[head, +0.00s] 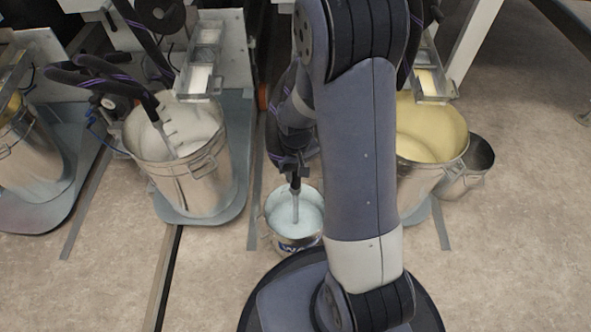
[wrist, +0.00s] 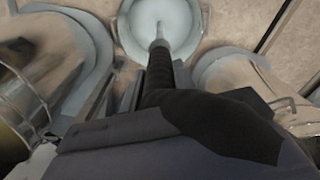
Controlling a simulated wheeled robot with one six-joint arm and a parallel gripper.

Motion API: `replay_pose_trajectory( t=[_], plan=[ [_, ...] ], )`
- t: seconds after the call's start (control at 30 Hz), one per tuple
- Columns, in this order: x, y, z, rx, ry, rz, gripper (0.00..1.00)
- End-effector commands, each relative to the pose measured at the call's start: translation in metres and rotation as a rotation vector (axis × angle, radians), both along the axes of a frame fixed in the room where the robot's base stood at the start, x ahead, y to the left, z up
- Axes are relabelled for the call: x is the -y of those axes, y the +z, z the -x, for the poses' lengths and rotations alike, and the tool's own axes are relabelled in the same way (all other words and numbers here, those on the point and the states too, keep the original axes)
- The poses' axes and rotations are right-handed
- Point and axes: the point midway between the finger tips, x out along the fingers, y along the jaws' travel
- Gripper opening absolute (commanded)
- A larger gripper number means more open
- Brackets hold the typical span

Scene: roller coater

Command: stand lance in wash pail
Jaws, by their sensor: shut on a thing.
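The wash pail (head: 268,232) is a small metal pail with pale blue liquid and a partly hidden dark label, standing on the floor left of my arm. The lance (head: 295,208) is a grey tube on a dark hose, upright or nearly so, with its lower end inside the pail's opening. My gripper (head: 291,166) is above the pail, shut on the lance; its fingertips are hard to make out. In the wrist view the lance (wrist: 158,38) points into the pail (wrist: 119,38). Whether its tip touches the pail's bottom is hidden by the liquid.
A large bucket of white coating (head: 187,190) with another hose and tube stands left on a blue-grey mat. A bucket of yellow coating (head: 413,182) stands right, partly behind my arm, beside an empty metal pail (head: 470,172). The front-left floor is clear.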

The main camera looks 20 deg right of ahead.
Motion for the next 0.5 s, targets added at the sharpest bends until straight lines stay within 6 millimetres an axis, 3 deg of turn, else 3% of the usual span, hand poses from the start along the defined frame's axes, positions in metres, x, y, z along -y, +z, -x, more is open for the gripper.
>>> replay_pose_trajectory(
  t=[0.33, 0.37, 0.5],
  plan=[
    [0.0000, -0.0111, -0.0001, 0.000, 0.000, 0.000, 0.00],
    [0.0000, -0.0096, -0.0001, 0.000, 0.000, 0.000, 0.31],
    [0.0000, -0.0094, 0.0000, 0.000, 0.000, 0.000, 0.43]
  ],
)
